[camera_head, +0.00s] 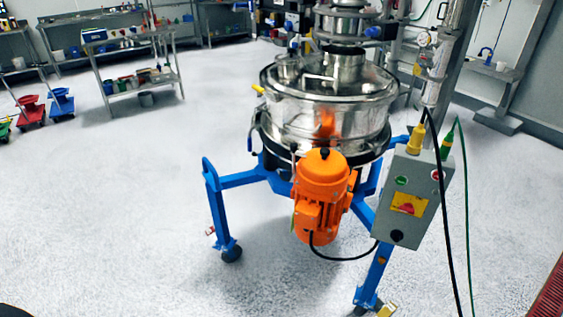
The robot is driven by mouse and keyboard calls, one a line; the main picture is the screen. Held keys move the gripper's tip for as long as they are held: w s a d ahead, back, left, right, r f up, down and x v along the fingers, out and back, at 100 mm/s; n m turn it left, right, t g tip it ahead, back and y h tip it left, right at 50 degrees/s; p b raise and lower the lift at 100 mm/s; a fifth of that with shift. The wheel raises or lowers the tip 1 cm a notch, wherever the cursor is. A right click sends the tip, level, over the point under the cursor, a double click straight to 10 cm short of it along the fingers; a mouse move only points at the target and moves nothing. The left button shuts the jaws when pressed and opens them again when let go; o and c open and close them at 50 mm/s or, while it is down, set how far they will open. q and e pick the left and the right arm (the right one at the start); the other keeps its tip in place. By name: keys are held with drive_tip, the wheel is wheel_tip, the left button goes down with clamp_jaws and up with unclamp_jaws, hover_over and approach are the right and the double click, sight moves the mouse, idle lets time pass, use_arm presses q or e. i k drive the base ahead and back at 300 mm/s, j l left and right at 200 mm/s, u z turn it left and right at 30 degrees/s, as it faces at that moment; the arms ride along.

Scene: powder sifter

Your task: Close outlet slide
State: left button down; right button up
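The powder sifter (325,125) stands in the middle right of the head view, a round shiny steel drum on a blue wheeled frame (240,179). An orange motor (320,195) hangs at its front, below the drum. A steel pipe column (343,25) rises from the lid. A small yellow part (257,89) sticks out at the drum's left side. I cannot make out which part is the outlet slide, or whether it is open. Neither of my grippers is in view.
A grey control box (408,197) with cables is fixed at the sifter's right. Steel shelving (140,75) stands at the back left, with red (31,111) and blue (61,103) wheeled items nearby. The floor left of the sifter is clear.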

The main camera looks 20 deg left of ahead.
sight(283, 164)
drive_tip(key=j+u, duration=0.1)
drive_tip(key=j, duration=0.4)
drive_tip(key=i+j+u, duration=0.15)
drive_tip(key=j, duration=0.35)
drive_tip(key=i+j+z, duration=0.3)
drive_tip(key=j, duration=0.65)
drive_tip(key=j+z, duration=0.25)
drive_tip(key=j, duration=0.7)
drive_tip(key=i+j+z, duration=0.1)
drive_tip(key=j+z, duration=0.2)
drive_tip(key=j, duration=0.75)
